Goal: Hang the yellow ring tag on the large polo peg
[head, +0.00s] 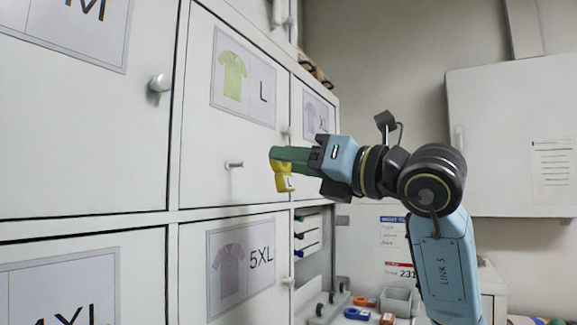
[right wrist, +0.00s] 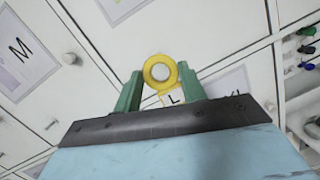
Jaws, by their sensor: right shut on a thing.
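The yellow ring tag (head: 281,176), marked L, is between the green fingers of my right gripper (head: 276,158), which is shut on it. In the right wrist view the ring (right wrist: 161,57) sits between the tips of my right gripper (right wrist: 161,78), with its hole facing the camera. A pale round shape fills the hole; I cannot tell whether it is the peg. The large polo peg (head: 235,164) sticks out from the door under the L shirt label (head: 244,77). In the head view the tag is right of the peg, apart from it. My left gripper is not in view.
Neighbouring doors carry M (head: 72,25), XL (head: 316,114) and 5XL (head: 240,262) labels. A round knob (head: 159,83) sticks out from the M door. Coloured tags and a grey bin (head: 397,300) lie low at the right. A wall cabinet (head: 505,135) hangs behind.

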